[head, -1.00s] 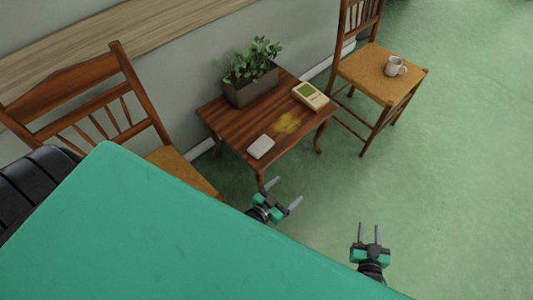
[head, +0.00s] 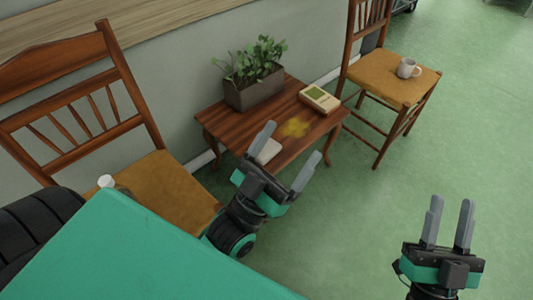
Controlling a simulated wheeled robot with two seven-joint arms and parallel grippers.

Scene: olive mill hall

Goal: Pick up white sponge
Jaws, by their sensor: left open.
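The white sponge (head: 267,151) lies near the front left edge of the small wooden table (head: 226,127). My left gripper (head: 291,153) is open and empty, with its fingers pointing up the picture. Its left finger partly covers the sponge in this view, and I cannot tell the gap between them. My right gripper (head: 447,222) is over the green floor at the lower right, well away from the table. Its two fingers stand apart with nothing between them.
A chair (head: 160,190) stands at left, another chair (head: 380,83) at right holds a mug (head: 408,68). Floor at right is clear.

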